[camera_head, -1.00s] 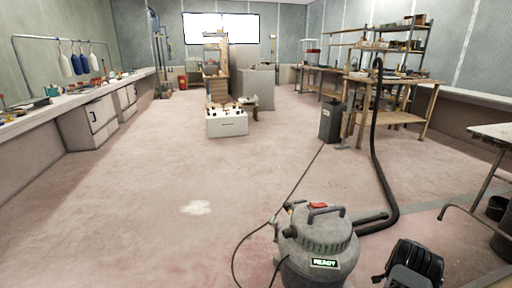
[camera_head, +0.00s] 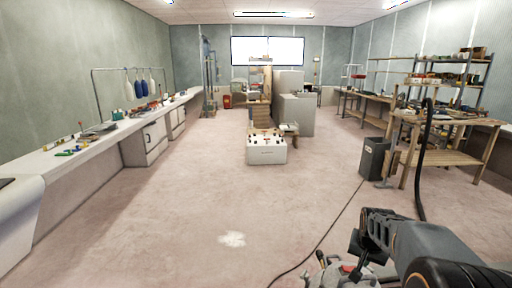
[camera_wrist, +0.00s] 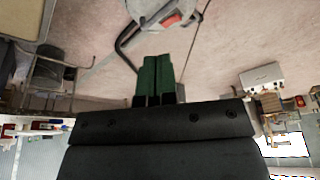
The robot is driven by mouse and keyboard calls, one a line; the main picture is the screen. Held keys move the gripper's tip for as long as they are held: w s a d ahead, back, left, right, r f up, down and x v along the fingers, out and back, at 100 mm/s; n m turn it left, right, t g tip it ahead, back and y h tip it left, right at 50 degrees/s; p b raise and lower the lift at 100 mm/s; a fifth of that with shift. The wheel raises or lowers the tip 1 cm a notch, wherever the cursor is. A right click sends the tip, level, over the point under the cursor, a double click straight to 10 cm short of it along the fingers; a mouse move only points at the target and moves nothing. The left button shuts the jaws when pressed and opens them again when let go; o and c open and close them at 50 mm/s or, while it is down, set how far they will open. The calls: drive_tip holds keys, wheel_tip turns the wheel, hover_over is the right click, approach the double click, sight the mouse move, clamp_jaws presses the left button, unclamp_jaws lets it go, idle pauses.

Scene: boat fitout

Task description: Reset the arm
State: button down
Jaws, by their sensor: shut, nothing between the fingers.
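My gripper (camera_head: 362,243) is at the lower right of the head view, in front of the grey shop vacuum (camera_head: 330,275). My arm hides much of the vacuum. In the wrist view, the green fingers of my gripper (camera_wrist: 155,72) are together with nothing between them. The wrist view is upside down. There the vacuum's grey top and handle (camera_wrist: 140,20) show beyond the fingertips, with a red switch. I cannot tell the exact gap between my gripper and the vacuum.
A long white counter (camera_head: 60,165) runs along the left wall. A white box (camera_head: 266,155) stands mid-floor. A wooden workbench (camera_head: 450,150), a dark bin (camera_head: 374,160) and a black hose (camera_head: 421,170) are at right. A cord crosses the floor. The left and middle floor is open.

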drive_tip(key=s+a+r+n+y+p, duration=0.1)
drive_tip(key=s+a+r+n+p, duration=0.5)
drive_tip(key=s+a+r+p, duration=0.5)
drive_tip(key=s+a+r, duration=0.4)
drive_tip(key=a+r, duration=0.1)
drive_tip(key=shift+s+r+n+y, duration=0.2)
drive_tip(key=shift+n+y, duration=0.1)
drive_tip(key=shift+y, duration=0.1)
